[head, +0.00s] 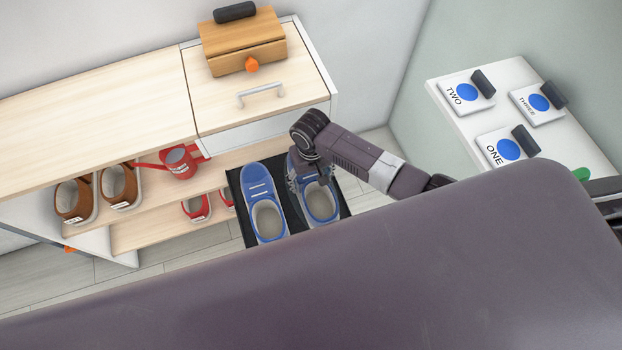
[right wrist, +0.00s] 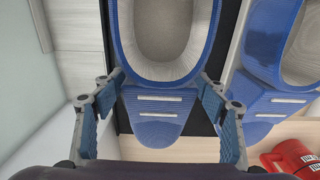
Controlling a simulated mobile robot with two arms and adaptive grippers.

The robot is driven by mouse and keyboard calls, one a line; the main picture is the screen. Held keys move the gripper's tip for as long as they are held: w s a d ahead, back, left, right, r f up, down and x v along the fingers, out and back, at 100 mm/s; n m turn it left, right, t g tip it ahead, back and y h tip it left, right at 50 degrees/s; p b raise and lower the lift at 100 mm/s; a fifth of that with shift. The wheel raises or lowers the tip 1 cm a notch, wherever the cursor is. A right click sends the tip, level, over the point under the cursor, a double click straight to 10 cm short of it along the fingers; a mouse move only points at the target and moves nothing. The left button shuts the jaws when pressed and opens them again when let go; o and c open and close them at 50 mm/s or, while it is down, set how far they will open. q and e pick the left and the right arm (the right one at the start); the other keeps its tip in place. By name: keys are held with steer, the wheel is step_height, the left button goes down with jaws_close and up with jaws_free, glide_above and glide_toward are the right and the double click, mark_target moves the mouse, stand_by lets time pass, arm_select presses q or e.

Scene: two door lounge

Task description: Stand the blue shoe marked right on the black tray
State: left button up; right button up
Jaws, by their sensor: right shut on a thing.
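A black tray (head: 234,192) lies on the floor in front of the shelf unit. Two blue shoes with pale inner soles are over it, side by side. The left one (head: 258,190) stands on the tray. The right one (head: 322,204) is under my right gripper (head: 308,178), whose fingers are shut on both sides of its toe part. In the right wrist view the fingers flank this shoe (right wrist: 158,120), with the other shoe (right wrist: 262,92) beside it. No marking can be read on either shoe. I cannot tell whether the held shoe touches the tray. My left gripper is not in view.
A wooden box (head: 240,45) stands on top, above a drawer with a handle. A white table (head: 520,75) with numbered cards is at right.

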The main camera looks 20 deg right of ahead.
mark_target(311, 178)
steer(key=o, duration=1.4)
steer(key=shift+f, duration=0.1)
steer(key=shift+o, duration=0.2)
step_height(311, 178, up, 12)
steer(key=p, duration=0.1)
steer(key=shift+p, duration=0.35)
steer(key=shift+s, duration=0.1)
